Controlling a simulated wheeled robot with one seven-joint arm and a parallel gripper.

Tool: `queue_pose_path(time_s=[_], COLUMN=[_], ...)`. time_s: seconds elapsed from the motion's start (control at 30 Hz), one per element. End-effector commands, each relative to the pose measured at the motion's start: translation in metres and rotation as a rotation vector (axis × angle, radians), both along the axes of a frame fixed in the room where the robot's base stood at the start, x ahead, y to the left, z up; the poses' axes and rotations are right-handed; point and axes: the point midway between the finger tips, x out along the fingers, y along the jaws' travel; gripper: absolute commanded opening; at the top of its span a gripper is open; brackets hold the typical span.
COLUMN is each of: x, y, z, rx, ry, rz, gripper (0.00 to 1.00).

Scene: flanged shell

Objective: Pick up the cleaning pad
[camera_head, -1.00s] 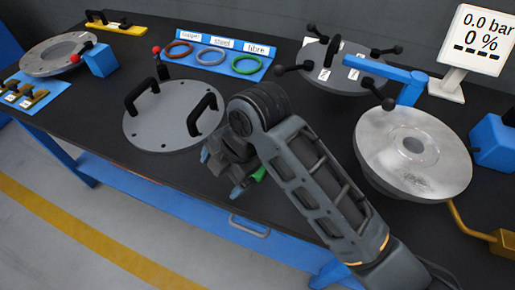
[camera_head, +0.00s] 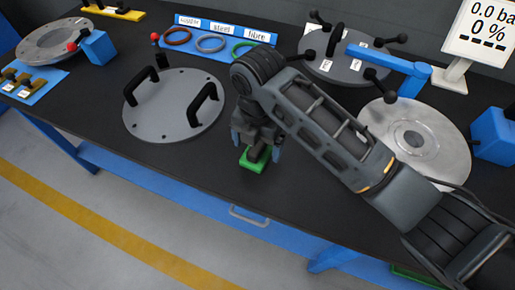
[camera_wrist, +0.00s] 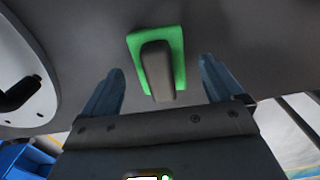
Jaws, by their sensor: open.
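The cleaning pad (camera_head: 252,163) is a green square base with a grey block handle, lying on the black table near its front edge. It also shows in the wrist view, green base (camera_wrist: 179,48) behind the grey handle (camera_wrist: 157,70). My gripper (camera_head: 256,145) is open just above the pad, pointing down. In the wrist view my gripper's blue fingers (camera_wrist: 160,85) stand apart on either side of the handle, with gaps on both sides. The handle is partly hidden by my gripper in the head view.
A grey round plate with two black handles (camera_head: 163,120) lies left of the pad. A blue rack with coloured rings (camera_head: 210,43) is behind. A silver flanged shell (camera_head: 440,135) stands to the right, partly behind my arm. Black table surface (camera_head: 215,175) around the pad is clear.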

Motion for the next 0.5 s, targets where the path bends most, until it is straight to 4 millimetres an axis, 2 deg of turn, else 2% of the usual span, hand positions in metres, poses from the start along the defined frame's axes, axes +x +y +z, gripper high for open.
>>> queue_pose_path(time_s=[0.13,0.37,0.5], x=[0.0,0.0,0.0], y=[0.0,0.0,0.0], z=[-0.014,-0.016,-0.016], rx=[0.0,0.001,0.001], ry=[0.001,0.0,0.0], rz=[-0.001,-0.001,-0.001], gripper=[0.94,0.94,0.83])
